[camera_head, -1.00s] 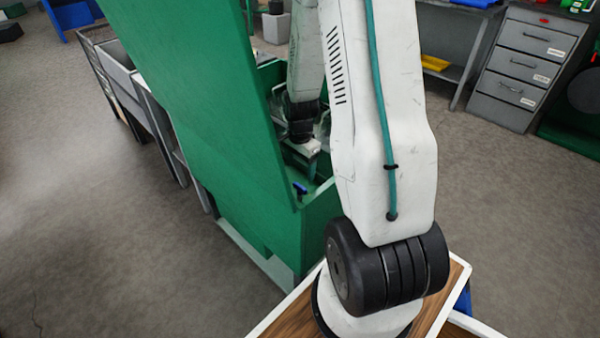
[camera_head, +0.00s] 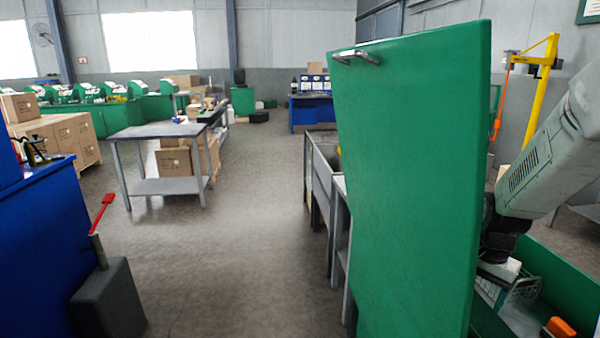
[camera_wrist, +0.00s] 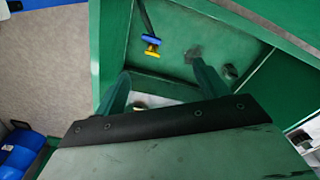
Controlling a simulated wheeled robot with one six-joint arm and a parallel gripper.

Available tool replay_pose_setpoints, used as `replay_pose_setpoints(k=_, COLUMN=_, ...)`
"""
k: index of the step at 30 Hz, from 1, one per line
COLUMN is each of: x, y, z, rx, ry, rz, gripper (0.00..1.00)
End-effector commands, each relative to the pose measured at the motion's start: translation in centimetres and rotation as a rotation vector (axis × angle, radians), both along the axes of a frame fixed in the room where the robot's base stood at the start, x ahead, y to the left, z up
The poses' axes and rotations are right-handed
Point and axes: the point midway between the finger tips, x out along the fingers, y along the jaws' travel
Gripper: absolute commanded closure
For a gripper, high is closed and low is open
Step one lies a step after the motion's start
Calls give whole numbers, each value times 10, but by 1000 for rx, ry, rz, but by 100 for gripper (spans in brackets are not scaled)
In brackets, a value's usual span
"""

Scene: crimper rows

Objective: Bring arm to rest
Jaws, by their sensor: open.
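My arm comes in from the right in the head view and reaches down into a green box (camera_head: 572,290) behind its raised green lid (camera_head: 410,170). My gripper is mostly hidden there behind the lid. In the wrist view my gripper (camera_wrist: 161,72) has its two green fingers spread apart with nothing clearly held between them. Beyond the fingers is the green inside of the box, with a small blue and yellow piece (camera_wrist: 151,44) at the far side. A wire basket (camera_head: 522,290) sits in the box near my wrist.
An orange item (camera_head: 560,328) is in the box at lower right. A grey sink unit (camera_head: 325,170) stands left of the lid. A grey table (camera_head: 165,130) and a blue cabinet (camera_head: 40,240) stand further left. Open floor lies between.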

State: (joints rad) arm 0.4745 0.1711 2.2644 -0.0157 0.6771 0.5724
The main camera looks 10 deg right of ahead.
Motion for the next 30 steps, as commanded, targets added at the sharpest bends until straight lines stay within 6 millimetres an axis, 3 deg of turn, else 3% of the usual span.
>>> replay_pose_setpoints(k=1, x=-1, y=8, z=31, rx=-13, ry=-12, rz=107, gripper=27)
replay_pose_setpoints(k=5, x=-16, y=31, z=96, rx=-35, ry=-11, rz=396, gripper=27)
replay_pose_setpoints(k=9, x=-44, y=57, z=162, rx=-62, ry=-5, rz=700, gripper=27)
replay_pose_setpoints(k=15, x=-94, y=90, z=231, rx=-93, ry=9, rz=1073, gripper=27)
replay_pose_setpoints(k=24, x=-147, y=117, z=276, rx=-118, ry=27, rz=1375, gripper=27)
replay_pose_setpoints(k=27, x=-162, y=127, z=281, rx=-123, ry=24, rz=1433, gripper=27)
replay_pose_setpoints(k=30, x=-175, y=142, z=271, rx=-120, ry=12, rz=1437, gripper=27)
